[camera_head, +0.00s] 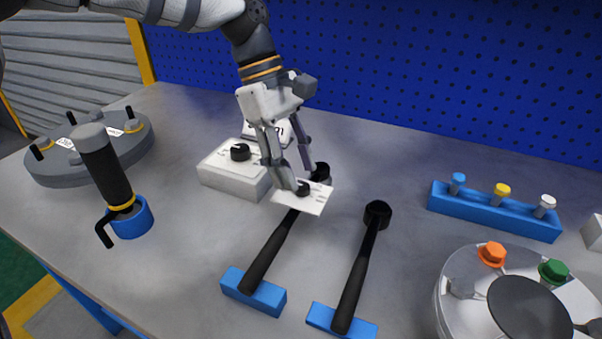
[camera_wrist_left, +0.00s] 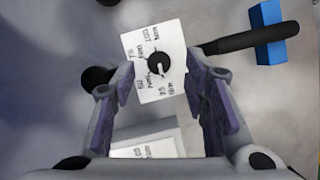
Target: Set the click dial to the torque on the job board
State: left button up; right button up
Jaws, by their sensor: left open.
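A white dial plate (camera_head: 313,205) with a black round knob (camera_head: 303,189) lies by the head of the left black wrench (camera_head: 272,250). In the left wrist view the plate (camera_wrist_left: 146,40) carries Nm marks around the knob (camera_wrist_left: 158,63); I read 100, 75 and 50, and another mark is unclear. I cannot tell the knob's setting. My left gripper (camera_head: 300,176) is open, pointing down over the plate. In the left wrist view its fingers (camera_wrist_left: 161,74) stand on either side of the knob, with visible gaps. No job board is clearly readable. My right gripper is out of view.
A pale box (camera_head: 222,172) with a black knob stands left of the gripper. A second black wrench (camera_head: 358,272) lies at right. A black tool in a blue holder (camera_head: 140,219), a grey flanged disc (camera_head: 60,172), a blue rack (camera_head: 490,213) and a round shell (camera_head: 452,290) surround it.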

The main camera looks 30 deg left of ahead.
aim_at(302, 189)
pick_arm(q)
jog(key=shift+x, duration=1.15)
grip_shut()
